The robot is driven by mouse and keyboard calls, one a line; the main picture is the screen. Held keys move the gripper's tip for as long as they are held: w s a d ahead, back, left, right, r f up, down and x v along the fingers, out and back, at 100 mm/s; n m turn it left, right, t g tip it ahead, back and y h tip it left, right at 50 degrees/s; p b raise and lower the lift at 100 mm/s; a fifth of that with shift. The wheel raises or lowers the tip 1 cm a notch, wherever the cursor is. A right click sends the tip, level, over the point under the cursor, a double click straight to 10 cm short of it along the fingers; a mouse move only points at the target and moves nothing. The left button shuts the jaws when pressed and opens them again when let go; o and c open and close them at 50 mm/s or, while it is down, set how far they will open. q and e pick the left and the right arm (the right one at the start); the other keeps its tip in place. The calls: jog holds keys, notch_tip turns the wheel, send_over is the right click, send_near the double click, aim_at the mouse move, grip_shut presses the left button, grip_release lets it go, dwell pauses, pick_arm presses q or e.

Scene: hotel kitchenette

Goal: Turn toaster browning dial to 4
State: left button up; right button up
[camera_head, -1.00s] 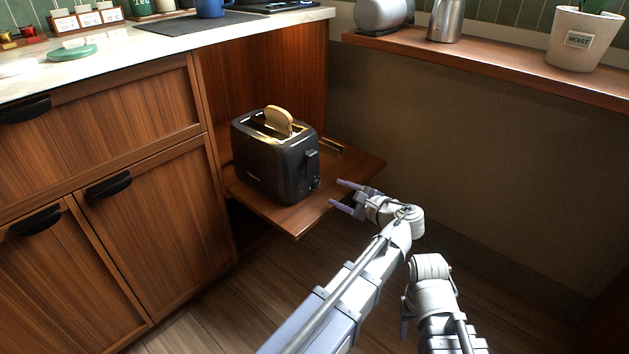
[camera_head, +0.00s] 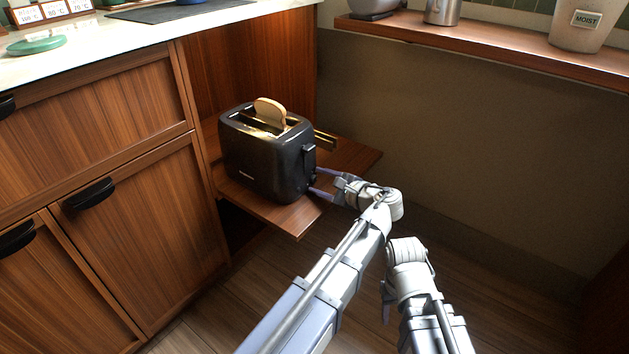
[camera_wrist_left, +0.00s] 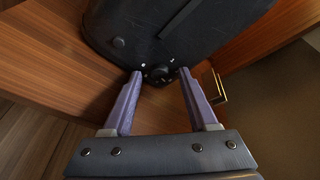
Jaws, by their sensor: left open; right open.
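The black toaster (camera_head: 262,160) stands on a wooden pull-out shelf, with a slice of bread (camera_head: 269,111) sticking up from its slot. Its lever (camera_head: 309,156) is on the end facing my arms. In the left wrist view the round dark browning dial (camera_wrist_left: 158,74) sits low on that end, between the fingertips. My left gripper (camera_head: 315,181) is open at this end, its two purple fingers on either side of the dial; I cannot tell whether they touch it. The dial's number marks are too small to read. My right gripper (camera_head: 385,303) is low at the right, partly hidden by its own wrist.
The pull-out shelf (camera_head: 352,160) has free room to the right of the toaster, with a brass-coloured rail (camera_head: 325,140) behind it. Cabinet doors (camera_head: 130,240) stand at the left. A wooden ledge (camera_head: 450,49) runs along the back wall. The floor in front is clear.

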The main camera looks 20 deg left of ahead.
pick_arm(q)
grip_shut()
dwell(0.4)
dwell(0.4)
jog(key=shift+w+r+m+g+p, duration=0.1)
jog(key=shift+m+g+p, duration=0.2)
jog(key=shift+m+g, duration=0.3)
jog(key=shift+d+m+g, duration=0.1)
jog(key=shift+m+g, duration=0.3)
jog(key=shift+m, duration=0.6)
jog(key=shift+w+m+g+y, duration=0.15)
jog(key=shift+m+g+y, duration=0.15)
jog(key=shift+m+g, duration=0.55)
jog(key=shift+m+y, duration=0.3)
jog(key=shift+m, duration=0.75)
